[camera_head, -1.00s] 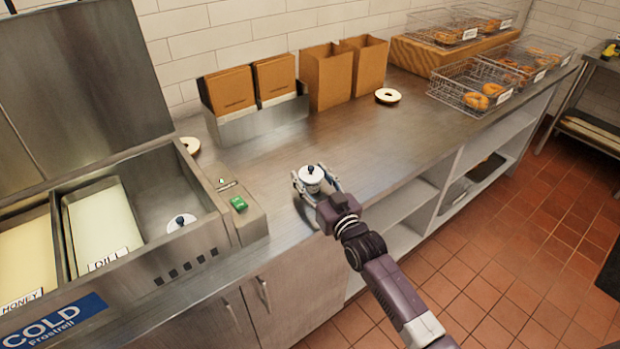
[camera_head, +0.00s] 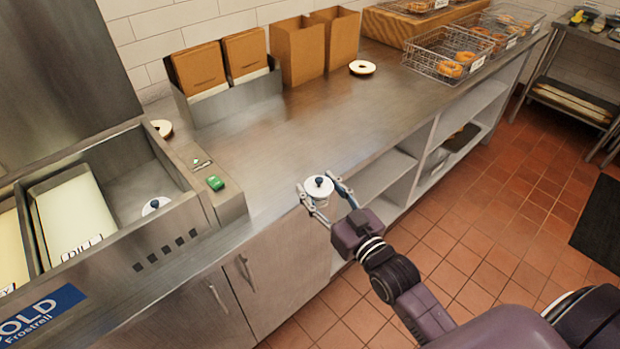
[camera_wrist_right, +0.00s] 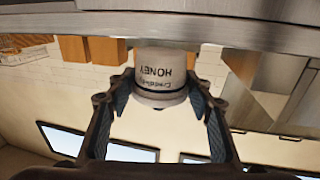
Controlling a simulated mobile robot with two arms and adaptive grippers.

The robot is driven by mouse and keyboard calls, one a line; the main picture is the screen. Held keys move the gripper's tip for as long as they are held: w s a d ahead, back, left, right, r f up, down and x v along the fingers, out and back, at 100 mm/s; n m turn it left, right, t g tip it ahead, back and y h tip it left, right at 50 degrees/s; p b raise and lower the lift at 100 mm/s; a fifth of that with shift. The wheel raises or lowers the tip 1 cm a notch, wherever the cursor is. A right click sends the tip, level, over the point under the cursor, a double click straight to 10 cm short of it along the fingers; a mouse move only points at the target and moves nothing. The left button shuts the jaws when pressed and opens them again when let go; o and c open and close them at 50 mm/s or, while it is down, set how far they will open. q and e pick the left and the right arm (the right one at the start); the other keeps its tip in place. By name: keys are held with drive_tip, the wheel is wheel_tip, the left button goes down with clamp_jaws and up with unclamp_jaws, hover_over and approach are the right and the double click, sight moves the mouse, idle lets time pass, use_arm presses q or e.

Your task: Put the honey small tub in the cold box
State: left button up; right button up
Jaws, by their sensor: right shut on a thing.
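The honey small tub (camera_head: 320,190) is white with a round lid and a dark knob. My right gripper (camera_head: 322,193) is shut on it, one finger on each side, at the counter's front edge right of the cold box. In the wrist view the tub (camera_wrist_right: 162,72) shows the word HONEY upside down between the fingers (camera_wrist_right: 160,100). The cold box (camera_head: 165,238) is at left with its lid (camera_head: 65,70) raised. Inside are a pale bin marked DILL (camera_head: 75,215), a yellowish bin (camera_head: 8,250) partly cut off, and a compartment with another small white tub (camera_head: 155,205). My left gripper is out of view.
A green item (camera_head: 215,183) sits on the cold box's right rim. Wire baskets of bagels (camera_head: 450,55) are at far right. The counter's middle is clear.

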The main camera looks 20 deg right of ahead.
sight(324, 199)
drive_tip(key=shift+s+d, duration=0.2)
drive_tip(key=shift+s, duration=1.05)
drive_tip(key=s+a+r+m+h, duration=0.1)
drive_tip(key=s+a+r, duration=0.1)
drive_tip(key=s, duration=0.5)
drive_tip(key=s+a+r+m+h, duration=0.1)
drive_tip(key=s+a+r+h, duration=0.15)
drive_tip(key=s, duration=0.45)
drive_tip(key=w+d+f+y, duration=0.1)
drive_tip(key=w, duration=0.3)
drive_tip(key=w+d+f+n+y, duration=0.1)
drive_tip(key=w+f, duration=0.1)
drive_tip(key=w, duration=0.2)
drive_tip(key=w+d+f+n+y, duration=0.1)
drive_tip(key=w+d, duration=0.1)
drive_tip(key=w, duration=0.3)
drive_tip(key=shift+f+y, duration=0.25)
drive_tip(key=shift+w+d, duration=0.3)
drive_tip(key=shift+w, duration=0.25)
